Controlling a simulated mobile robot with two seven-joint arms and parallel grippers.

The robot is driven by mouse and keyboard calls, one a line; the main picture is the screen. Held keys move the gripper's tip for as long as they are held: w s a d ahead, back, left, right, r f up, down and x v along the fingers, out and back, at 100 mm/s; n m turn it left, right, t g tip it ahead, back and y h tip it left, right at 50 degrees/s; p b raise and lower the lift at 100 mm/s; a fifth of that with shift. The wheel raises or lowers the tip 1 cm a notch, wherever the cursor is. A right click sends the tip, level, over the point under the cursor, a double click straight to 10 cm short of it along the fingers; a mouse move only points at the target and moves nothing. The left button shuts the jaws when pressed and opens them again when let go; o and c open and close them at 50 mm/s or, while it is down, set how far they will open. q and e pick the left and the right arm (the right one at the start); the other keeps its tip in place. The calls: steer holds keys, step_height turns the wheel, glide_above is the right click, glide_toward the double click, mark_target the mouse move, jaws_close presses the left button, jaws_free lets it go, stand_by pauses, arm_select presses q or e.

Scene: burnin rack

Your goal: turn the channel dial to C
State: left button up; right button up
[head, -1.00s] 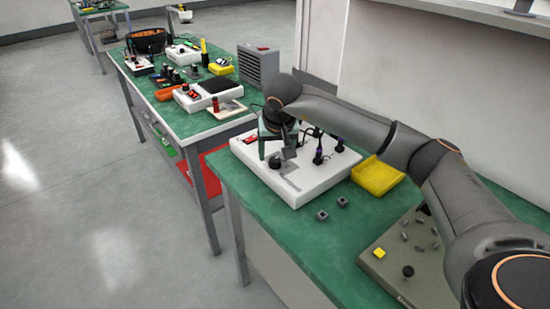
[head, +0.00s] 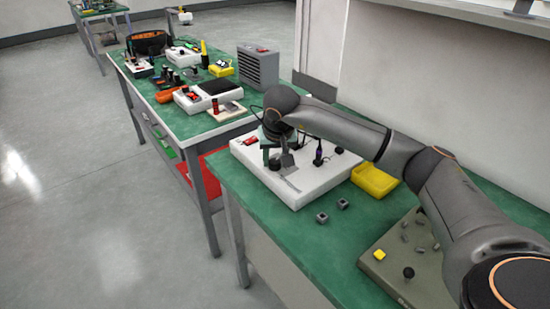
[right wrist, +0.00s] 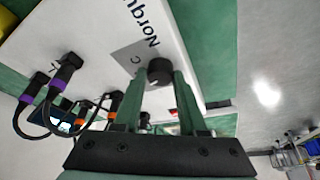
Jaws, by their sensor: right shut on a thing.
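The channel dial is a round black knob (right wrist: 160,72) on a white box (right wrist: 195,65). A grey label with the letter C (right wrist: 136,60) lies beside it. In the right wrist view my right gripper's fingers (right wrist: 160,85) are on either side of the dial, shut on it. In the head view the right gripper (head: 275,162) is low over the left part of the white box (head: 305,196), and the dial (head: 274,165) is partly hidden between the fingers. A pale mark shows on the dial, but its exact setting is hard to read. My left gripper is not in view.
Black plugs with purple bands (head: 318,158) and cables stand on the white box, right of the gripper. A yellow tray (head: 374,182), two grey cubes (head: 322,217) and an olive panel (head: 385,275) sit on the green table (head: 285,235). Another cluttered table stands at left.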

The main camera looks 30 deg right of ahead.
jaws_close()
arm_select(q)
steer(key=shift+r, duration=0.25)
arm_select(e)
steer(key=shift+r+m, duration=0.1)
steer(key=shift+m, duration=0.2)
steer(key=shift+r+m+h+p, duration=0.1)
steer(key=shift+m+h+p, duration=0.3)
steer(key=shift+m+p, duration=0.5)
steer(key=shift+w+a+m+g+h+p, duration=0.1)
steer(key=shift+m+g+h+p, duration=0.3)
steer(key=shift+m, duration=0.6)
steer(key=m+g+p, duration=0.1)
steer(key=m, duration=0.2)
steer(key=m+g+p, duration=0.1)
steer(key=m, duration=0.1)
steer(key=shift+w+m+h, duration=0.15)
steer(key=shift+m+h, duration=0.25)
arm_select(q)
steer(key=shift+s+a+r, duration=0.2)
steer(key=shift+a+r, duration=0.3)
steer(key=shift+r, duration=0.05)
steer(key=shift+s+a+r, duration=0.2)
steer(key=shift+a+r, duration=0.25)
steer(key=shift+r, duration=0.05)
arm_select(e)
steer(key=shift+m+g, duration=0.4)
steer(key=shift+m, duration=0.4)
